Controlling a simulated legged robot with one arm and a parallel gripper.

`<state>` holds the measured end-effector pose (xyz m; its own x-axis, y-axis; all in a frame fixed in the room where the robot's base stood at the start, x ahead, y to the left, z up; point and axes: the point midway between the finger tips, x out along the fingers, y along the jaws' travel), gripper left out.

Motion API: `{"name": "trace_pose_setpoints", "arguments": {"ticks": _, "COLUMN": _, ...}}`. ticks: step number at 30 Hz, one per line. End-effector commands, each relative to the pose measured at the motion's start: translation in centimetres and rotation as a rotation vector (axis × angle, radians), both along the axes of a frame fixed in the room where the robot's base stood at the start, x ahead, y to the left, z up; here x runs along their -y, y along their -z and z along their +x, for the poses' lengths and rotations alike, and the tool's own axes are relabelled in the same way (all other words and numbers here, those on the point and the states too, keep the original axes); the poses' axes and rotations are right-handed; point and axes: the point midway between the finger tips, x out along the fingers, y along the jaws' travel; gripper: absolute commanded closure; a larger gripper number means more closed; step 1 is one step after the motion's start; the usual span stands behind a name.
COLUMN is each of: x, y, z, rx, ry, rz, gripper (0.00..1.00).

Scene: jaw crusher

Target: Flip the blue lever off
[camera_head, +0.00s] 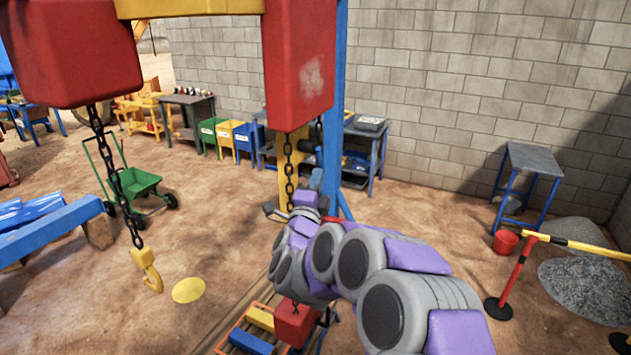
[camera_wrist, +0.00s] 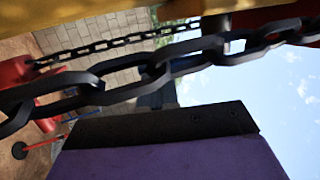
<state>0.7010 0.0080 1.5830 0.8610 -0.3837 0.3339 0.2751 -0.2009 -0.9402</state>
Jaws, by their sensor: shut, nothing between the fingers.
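My purple and grey arm reaches up from the lower right in the head view, with my gripper (camera_head: 303,203) at its far end beside the hanging chain (camera_head: 289,172) and the blue post. The gripper is shut and empty, its fingertips partly hidden. In the wrist view, its purple and black part (camera_wrist: 165,135) fills the bottom, and a dark chain (camera_wrist: 150,75) crosses close in front of it. I cannot make out the blue lever for certain. A small grey-blue piece (camera_head: 316,178) shows just above the gripper in the head view, but I cannot tell what it is.
Red blocks (camera_head: 300,65) hang overhead on a yellow beam. A yellow hook (camera_head: 147,270) hangs on a chain at left. A blue post (camera_head: 333,110) stands behind my gripper. Sandy ground between is mostly clear.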

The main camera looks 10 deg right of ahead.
Motion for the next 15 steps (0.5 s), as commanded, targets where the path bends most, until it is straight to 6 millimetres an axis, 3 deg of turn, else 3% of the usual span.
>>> {"name": "trace_pose_setpoints", "arguments": {"ticks": 15, "x": 0.56, "y": 0.62, "z": 0.73, "rx": 0.084, "ry": 0.001, "rz": -0.060, "gripper": 1.00}}
